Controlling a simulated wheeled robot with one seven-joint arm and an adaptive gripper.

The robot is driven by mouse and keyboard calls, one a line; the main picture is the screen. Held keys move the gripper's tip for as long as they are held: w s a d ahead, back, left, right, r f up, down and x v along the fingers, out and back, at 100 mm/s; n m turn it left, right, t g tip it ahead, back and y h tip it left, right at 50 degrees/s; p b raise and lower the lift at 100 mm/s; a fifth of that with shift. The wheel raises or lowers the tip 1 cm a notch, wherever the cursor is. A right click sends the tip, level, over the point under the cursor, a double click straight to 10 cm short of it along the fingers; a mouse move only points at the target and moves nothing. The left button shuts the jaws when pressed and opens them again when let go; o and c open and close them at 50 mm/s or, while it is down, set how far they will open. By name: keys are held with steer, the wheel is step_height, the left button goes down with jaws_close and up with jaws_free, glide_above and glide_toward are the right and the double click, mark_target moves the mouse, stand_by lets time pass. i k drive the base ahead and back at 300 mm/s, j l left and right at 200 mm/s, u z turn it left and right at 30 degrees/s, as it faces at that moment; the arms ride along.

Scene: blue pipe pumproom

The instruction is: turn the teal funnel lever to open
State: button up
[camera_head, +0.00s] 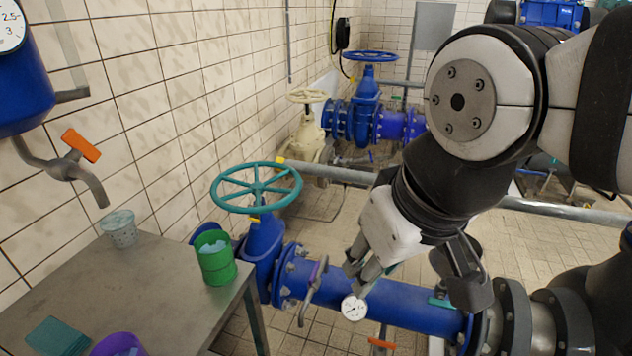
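A small teal lever-like piece (440,302) shows on top of the blue pipe (405,303), right of my gripper and partly behind my arm. I cannot tell whether it is the funnel lever or how it is turned; no funnel shows clearly. My gripper (357,277) points down and left above the pipe, near a round white gauge (354,307). Its two fingers look apart with nothing between them. It appears apart from the teal piece.
A teal handwheel (255,187) tops a blue valve at left. A purple-handled tap (314,285) stands left of my gripper. An orange lever (382,344) shows below the pipe. A metal table (150,285) with cups fills the lower left. A grey rail (335,172) crosses behind.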

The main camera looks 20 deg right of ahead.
mark_target(440, 302)
steer(key=z, duration=1.15)
steer(key=k+l+u, duration=0.1)
steer(key=l+u, duration=0.15)
steer(key=l, duration=0.25)
steer(key=j+u, duration=0.15)
steer(key=u, duration=0.25)
steer(key=i+j+u, duration=0.1)
steer(key=u, duration=0.3)
steer(key=i+j+u, duration=0.1)
steer(key=u, duration=0.3)
steer(key=z, duration=1.5)
steer(key=j+z, duration=0.1)
steer(key=j, duration=0.15)
steer(key=k+j+z, duration=0.1)
steer(key=k+j, duration=0.05)
steer(key=j, duration=0.1)
